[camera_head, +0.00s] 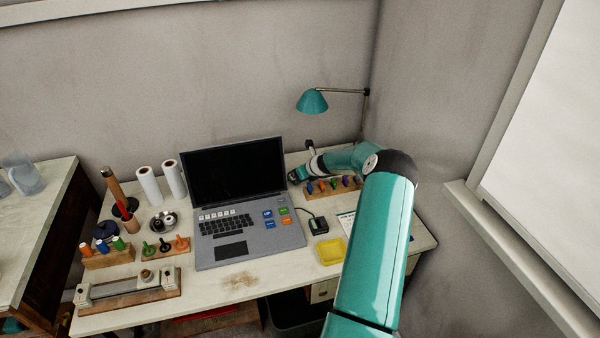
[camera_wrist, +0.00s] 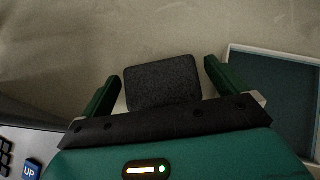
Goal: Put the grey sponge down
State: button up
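The grey sponge (camera_wrist: 162,82), a dark, rounded block, shows in the wrist view between the two fingers of my gripper (camera_wrist: 163,82). A narrow gap shows between each finger and the sponge, so my gripper looks open around it. I cannot tell whether the sponge's underside rests on the surface. In the head view my gripper (camera_head: 296,175) is low beside the right edge of the laptop screen, at the back of the desk. I cannot make out the sponge there.
The laptop (camera_head: 248,240) stands left of my gripper. A rack of coloured-handled tools (camera_head: 335,185) is close on the right, under my arm. A white-rimmed teal tray (camera_wrist: 275,98) lies right of the sponge.

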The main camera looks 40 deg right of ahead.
jog(key=shift+r, duration=0.15)
jog(key=shift+s+r, duration=0.3)
jog(key=v, duration=1.1)
jog(key=shift+s, duration=0.1)
jog(key=w+a+r+n+g+y, duration=0.1)
jog(key=w+a+r+n, duration=0.1)
jog(key=a+r+n, duration=0.75)
jog(key=w+a+r+n+g+y, duration=0.1)
jog(key=w+a+r+n+g, duration=0.2)
jog(key=a, duration=1.1)
jog(key=s+a+r+n+h, duration=0.1)
jog(key=s+a+r+n, duration=0.35)
jog(key=a, duration=0.25)
jog(key=s+a+r+n, duration=0.3)
jog(key=a+n, duration=0.3)
jog(key=a, duration=0.1)
jog(key=s+a+r+n, duration=0.2)
jog(key=s+a+n, duration=0.4)
jog(key=s, duration=0.4)
jog(key=s+a+r+n, duration=0.3)
jog(key=s+a+n, duration=0.4)
jog(key=s, duration=0.4)
jog(key=shift+n, duration=0.6)
